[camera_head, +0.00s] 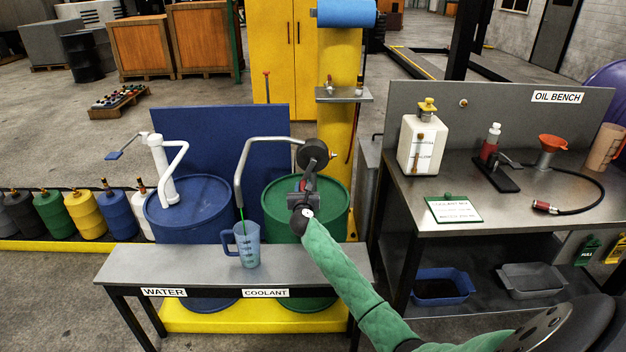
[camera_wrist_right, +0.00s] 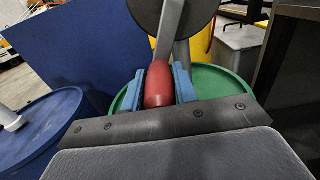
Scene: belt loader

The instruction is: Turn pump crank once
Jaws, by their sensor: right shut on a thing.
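The pump on the green coolant drum (camera_head: 277,200) has a dark round body (camera_head: 313,155) and a grey bent spout (camera_head: 241,165). Its crank has a red handle (camera_wrist_right: 159,85), seen upright in the right wrist view. My right gripper (camera_wrist_right: 159,88) is shut on this red handle, with a blue pad on each side. In the head view my right gripper (camera_head: 301,188) is just below the pump body and largely hides the handle. A translucent blue jug (camera_head: 247,246) stands on the bench below the spout, and a thin green line runs down into it. My left gripper is not in view.
A narrow grey bench (camera_head: 190,264) labelled WATER and COOLANT stands before the drums. A blue drum (camera_head: 185,215) with a white pump is at left. The oil bench (camera_head: 400,205), with a white container (camera_head: 421,150), is at right.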

